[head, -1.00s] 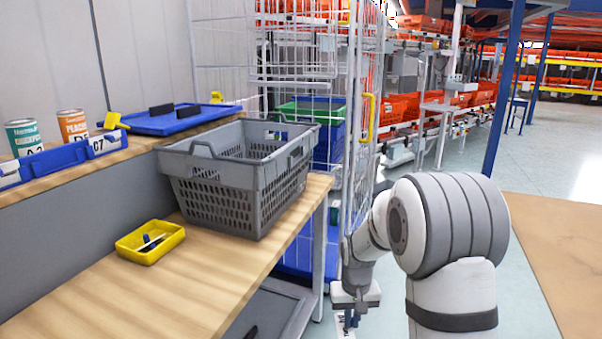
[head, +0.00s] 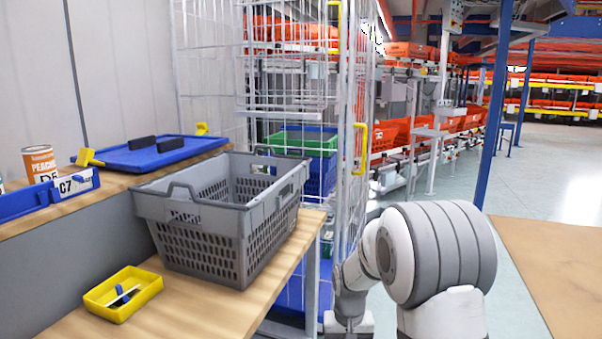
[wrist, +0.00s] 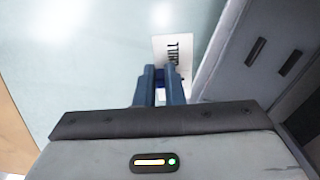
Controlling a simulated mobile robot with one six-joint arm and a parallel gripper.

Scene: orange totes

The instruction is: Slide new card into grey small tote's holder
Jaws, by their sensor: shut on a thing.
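The grey small tote (head: 283,222) stands upright on the wooden bench, with perforated walls and its handles raised at the rim. The new card (wrist: 172,48) is white with black print, partly readable, in the wrist view. My gripper (wrist: 161,72) has blue fingers shut on the card's near edge, and the card sticks out beyond the tips. In the head view, my gripper's body shows at the bottom edge, right of and lower than the tote; its fingers and the card are out of frame there.
A yellow tray (head: 152,299) with small dark and white items sits in front of the tote on the bench (head: 205,306). A blue lid (head: 165,155), a blue bin (head: 30,201) and a can (head: 40,163) are on the raised shelf. A wire cage (head: 345,130) stands behind the tote.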

